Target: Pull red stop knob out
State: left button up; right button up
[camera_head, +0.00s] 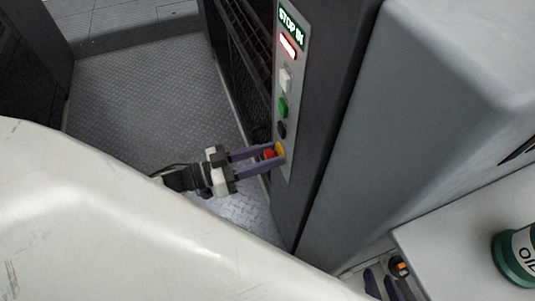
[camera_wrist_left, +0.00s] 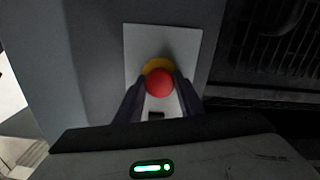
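The red stop knob (camera_head: 269,154) sits on a yellow base (camera_head: 280,151) at the lower end of a narrow control panel (camera_head: 292,61). My left gripper (camera_head: 274,155) reaches in from the left, its two purple fingers on either side of the knob. In the left wrist view the red knob (camera_wrist_left: 159,83) is between the fingertips (camera_wrist_left: 160,80), which appear to touch its sides. The yellow base shows behind it against a light plate (camera_wrist_left: 186,45). My right gripper (camera_head: 388,286) is partly in view at the bottom edge, its purple fingers apart, nothing seen between them.
Above the knob the panel carries a black button (camera_head: 282,129), a green button (camera_head: 283,107), a white switch (camera_head: 285,79) and a lit red display (camera_head: 288,46). A grey cabinet (camera_head: 420,130) stands right of it. A green oil can (camera_head: 517,258) stands on a light surface (camera_head: 450,240).

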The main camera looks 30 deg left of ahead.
pick_arm(q)
grip_shut()
jog(key=shift+s+a+r+p, duration=0.1)
jog(key=shift+s+a+p, duration=0.25)
jog(key=shift+s+p, duration=0.1)
jog(key=shift+s+a, duration=0.25)
jog(key=shift+a, duration=0.05)
jog(key=shift+o, duration=2.4)
grip_release()
jog(key=shift+s, duration=0.1)
